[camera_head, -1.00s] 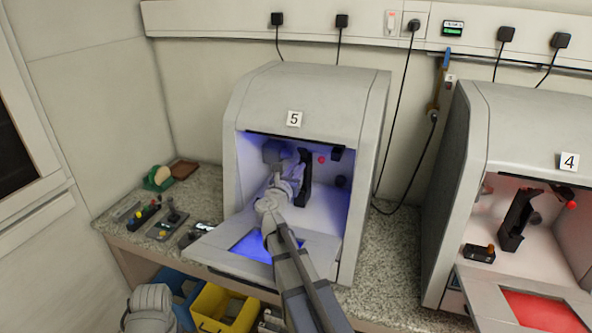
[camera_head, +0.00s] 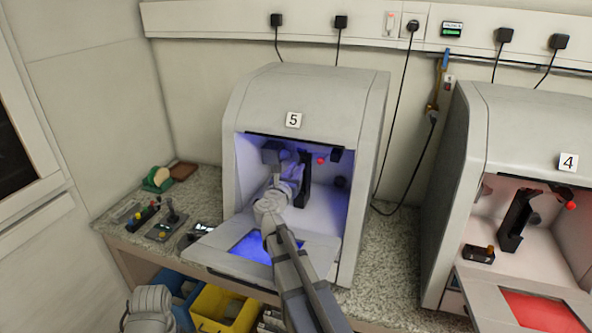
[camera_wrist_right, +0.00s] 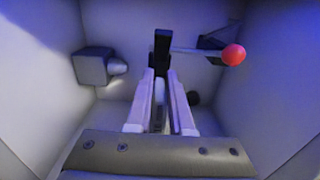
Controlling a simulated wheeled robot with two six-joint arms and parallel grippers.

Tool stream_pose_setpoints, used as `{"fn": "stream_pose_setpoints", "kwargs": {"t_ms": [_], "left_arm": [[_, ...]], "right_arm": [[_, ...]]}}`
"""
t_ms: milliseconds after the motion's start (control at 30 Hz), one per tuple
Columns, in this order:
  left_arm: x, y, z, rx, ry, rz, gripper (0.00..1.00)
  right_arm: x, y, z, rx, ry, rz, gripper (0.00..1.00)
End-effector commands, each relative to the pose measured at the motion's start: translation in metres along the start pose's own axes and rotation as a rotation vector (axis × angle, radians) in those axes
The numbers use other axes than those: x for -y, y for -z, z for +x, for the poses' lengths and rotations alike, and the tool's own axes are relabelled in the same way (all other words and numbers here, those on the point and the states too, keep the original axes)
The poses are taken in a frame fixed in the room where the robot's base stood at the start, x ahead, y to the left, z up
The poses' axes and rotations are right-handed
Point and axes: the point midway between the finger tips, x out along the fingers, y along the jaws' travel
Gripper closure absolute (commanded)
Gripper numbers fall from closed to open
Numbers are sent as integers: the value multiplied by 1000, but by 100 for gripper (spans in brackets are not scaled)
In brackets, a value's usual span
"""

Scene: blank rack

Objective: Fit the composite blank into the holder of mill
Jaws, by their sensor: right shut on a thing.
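Mill 5 (camera_head: 308,95) stands open with blue-violet light inside. My right gripper (camera_head: 292,168) reaches into its chamber, close to the dark upright holder (camera_head: 305,180). In the right wrist view the two pale fingers (camera_wrist_right: 160,80) are shut on a thin pale piece, the composite blank (camera_wrist_right: 159,92), seen nearly edge-on. The black holder (camera_wrist_right: 162,45) is straight ahead of the fingertips, with a lever ending in a red knob (camera_wrist_right: 233,54) to its right. I cannot tell whether the blank touches the holder. My left gripper is not in view.
A grey spindle block (camera_wrist_right: 92,66) sits left in the chamber. Mill 5's lowered door (camera_head: 215,245) lies under my right arm. Mill 4 (camera_head: 530,120) stands open at right, lit red. Small tools lie on the counter at left; a yellow bin (camera_head: 212,305) is below.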

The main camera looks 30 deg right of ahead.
Motion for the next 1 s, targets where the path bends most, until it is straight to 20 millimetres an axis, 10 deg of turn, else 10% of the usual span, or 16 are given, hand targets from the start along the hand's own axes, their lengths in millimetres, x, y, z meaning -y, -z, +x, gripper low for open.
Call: {"fn": "stream_pose_setpoints", "kwargs": {"t_ms": [1000], "left_arm": [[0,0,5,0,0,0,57]], "right_arm": [[0,5,16,0,0,0,100]]}}
